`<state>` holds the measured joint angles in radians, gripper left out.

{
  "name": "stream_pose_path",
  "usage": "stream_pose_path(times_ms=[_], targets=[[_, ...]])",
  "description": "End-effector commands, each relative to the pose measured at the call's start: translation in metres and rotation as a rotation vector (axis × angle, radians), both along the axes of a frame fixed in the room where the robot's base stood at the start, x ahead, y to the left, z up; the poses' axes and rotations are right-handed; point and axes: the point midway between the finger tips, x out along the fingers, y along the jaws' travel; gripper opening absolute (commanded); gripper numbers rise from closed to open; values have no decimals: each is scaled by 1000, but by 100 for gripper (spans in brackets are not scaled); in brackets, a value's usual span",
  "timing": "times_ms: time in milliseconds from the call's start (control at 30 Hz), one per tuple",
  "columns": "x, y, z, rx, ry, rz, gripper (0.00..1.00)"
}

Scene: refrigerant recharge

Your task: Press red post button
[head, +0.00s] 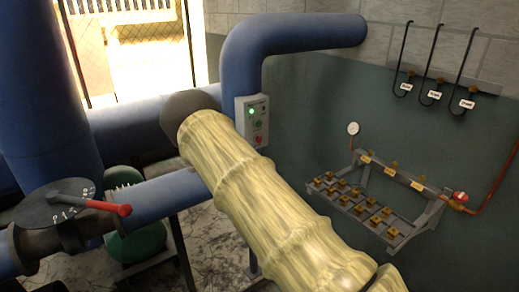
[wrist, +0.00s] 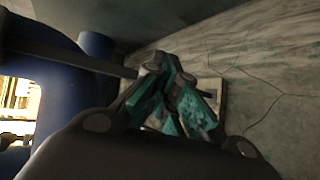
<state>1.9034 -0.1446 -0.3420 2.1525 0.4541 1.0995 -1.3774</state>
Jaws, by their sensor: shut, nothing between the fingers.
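A pale grey control box (head: 240,118) stands upright in the middle of the head view, in front of a blue pipe. A lit green button (head: 251,111) is near its top, and the red button (head: 259,139) is low on its face. My pale, wood-patterned arm runs up beside the box, ending in a dark joint left of it. My gripper is hidden in the head view. In the wrist view my gripper (wrist: 170,100) has teal fingers drawn together, with nothing held. The red button cannot be made out in the wrist view, so its distance from the fingertips is unclear.
A rack with brass fittings (head: 375,200) stands at right, below hooked hoses (head: 435,65). Cracked floor (wrist: 260,75) and a grey pole (wrist: 80,58) show in the wrist view.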

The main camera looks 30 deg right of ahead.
Motion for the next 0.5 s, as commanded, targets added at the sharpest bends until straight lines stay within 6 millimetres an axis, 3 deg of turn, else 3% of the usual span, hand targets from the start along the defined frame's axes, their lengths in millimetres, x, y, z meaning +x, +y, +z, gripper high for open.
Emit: stream_pose_path(times_ms=[33, 300, 500], targets=[[16, -7, 26, -71, -13, 24, 0], [81, -40, 148, -493, -38, 98, 0], [110, -51, 220, -736, -37, 98, 0]])
